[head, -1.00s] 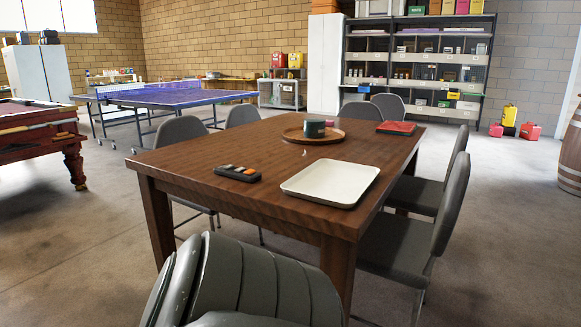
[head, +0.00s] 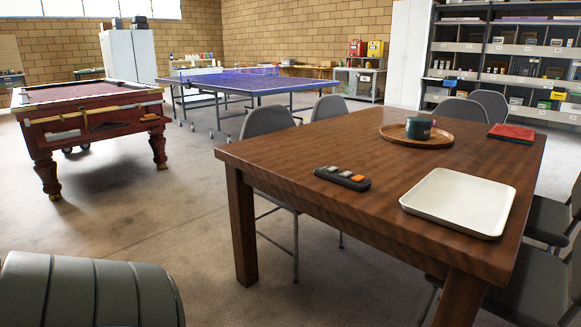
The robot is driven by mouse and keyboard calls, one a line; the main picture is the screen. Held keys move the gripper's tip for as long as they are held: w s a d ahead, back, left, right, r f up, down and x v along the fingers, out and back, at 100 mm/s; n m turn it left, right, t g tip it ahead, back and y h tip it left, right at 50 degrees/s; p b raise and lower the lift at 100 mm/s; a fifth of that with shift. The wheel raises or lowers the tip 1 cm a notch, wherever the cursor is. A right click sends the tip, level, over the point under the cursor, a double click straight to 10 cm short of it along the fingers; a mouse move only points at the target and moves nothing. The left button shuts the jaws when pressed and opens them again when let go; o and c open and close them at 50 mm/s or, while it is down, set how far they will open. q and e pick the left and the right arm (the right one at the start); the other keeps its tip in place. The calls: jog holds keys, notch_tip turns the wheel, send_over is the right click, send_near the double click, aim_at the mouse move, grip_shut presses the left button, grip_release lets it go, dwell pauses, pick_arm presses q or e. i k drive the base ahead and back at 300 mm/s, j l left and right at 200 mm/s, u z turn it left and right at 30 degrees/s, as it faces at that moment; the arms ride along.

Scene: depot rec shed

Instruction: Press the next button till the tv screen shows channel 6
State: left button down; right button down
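A dark remote (head: 342,178) with a few grey, white and orange buttons lies on the near left part of the brown wooden table (head: 330,140). The marks on its buttons are too small to read, so I cannot tell which is the next button. No tv screen is in view. Neither of my grippers shows in the head view.
The table also holds a white tray (head: 459,203), a round wooden tray (head: 396,134) with a dark green mug (head: 419,128), and a red book (head: 511,133). Grey chairs surround it. A pool table (head: 90,95) stands left. Open floor lies between. A grey ribbed form fills the bottom left corner.

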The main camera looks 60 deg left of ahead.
aim_at(346, 173)
jog(key=i+j+u, duration=0.1)
jog(key=j+u, duration=0.3)
jog(key=j, duration=1.3)
jog(key=i, duration=0.05)
